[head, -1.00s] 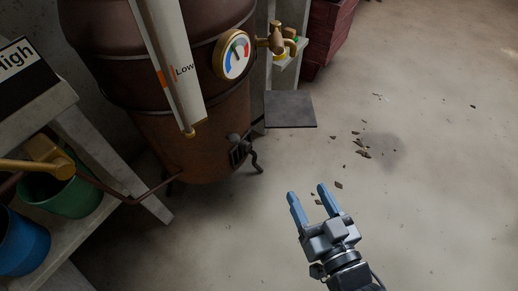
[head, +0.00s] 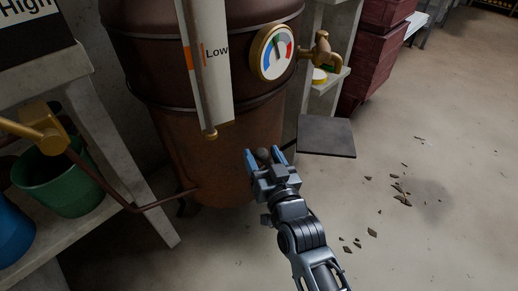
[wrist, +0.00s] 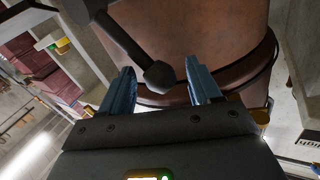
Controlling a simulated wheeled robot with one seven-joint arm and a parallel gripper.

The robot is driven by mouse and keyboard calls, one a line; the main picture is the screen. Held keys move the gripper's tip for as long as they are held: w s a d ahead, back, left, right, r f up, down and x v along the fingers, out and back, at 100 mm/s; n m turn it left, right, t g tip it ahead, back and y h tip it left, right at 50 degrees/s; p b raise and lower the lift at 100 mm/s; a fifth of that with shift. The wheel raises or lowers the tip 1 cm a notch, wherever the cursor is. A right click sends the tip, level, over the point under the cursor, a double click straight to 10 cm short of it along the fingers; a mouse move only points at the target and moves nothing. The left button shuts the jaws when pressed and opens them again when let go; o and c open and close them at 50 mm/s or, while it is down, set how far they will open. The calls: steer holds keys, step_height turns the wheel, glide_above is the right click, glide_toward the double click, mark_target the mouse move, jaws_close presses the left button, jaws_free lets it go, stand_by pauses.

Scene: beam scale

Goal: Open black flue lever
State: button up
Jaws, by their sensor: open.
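The black flue lever shows in the wrist view (wrist: 132,50) as a dark rod with a faceted knob at its end. The knob lies between the two blue fingertips of my gripper (wrist: 160,85), with visible space on both sides. In the head view my gripper (head: 265,155) is open at the lower right side of the brown boiler (head: 190,150), and the lever's dark knob (head: 263,155) shows between the fingers.
A dark flat plate (head: 326,136) sits right of the boiler. A gauge (head: 271,52) and a brass tap (head: 320,50) are above. A shelf with a green bucket (head: 65,180) stands at left. Debris (head: 401,192) lies on otherwise open floor at right.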

mark_target(259, 149)
steer(key=shift+b+x, duration=0.3)
steer(key=shift+x, duration=1.2)
jaws_close()
